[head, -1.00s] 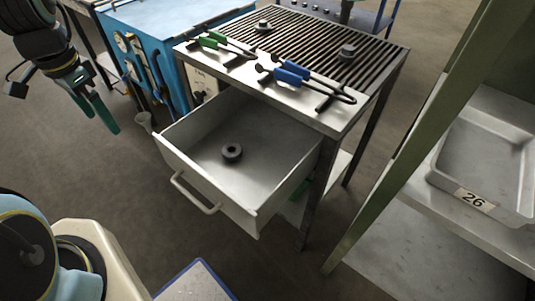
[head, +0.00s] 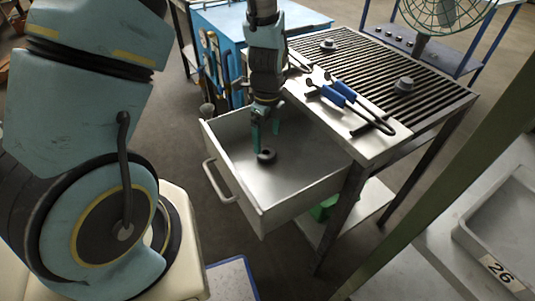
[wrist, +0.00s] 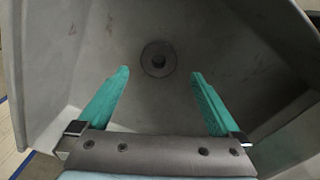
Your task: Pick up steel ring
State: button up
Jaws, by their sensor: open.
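The steel ring (head: 267,156) is a small dark ring lying on the floor of the open drawer (head: 310,182). In the wrist view the ring (wrist: 159,59) shows beyond the fingertips, roughly centred between them, with a darker round centre. My gripper (head: 265,134) points down into the drawer, close to the ring in the head view. Its two green fingers are apart with nothing between them. In the wrist view my gripper (wrist: 160,78) is open, and the ring is apart from both fingers.
Drawer walls surround the ring, with a handle (head: 218,182) at the front. The slatted table (head: 375,68) above carries blue-handled tongs (head: 340,95) and small grey parts. A blue cabinet (head: 225,50) stands behind. A tray marked 26 (head: 500,225) sits at the right.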

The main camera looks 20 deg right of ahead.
aim_at(266, 148)
jog(key=shift+a+f+p, duration=0.1)
jog(key=shift+f+p, duration=0.5)
jog(key=shift+f, duration=2)
grip_shut()
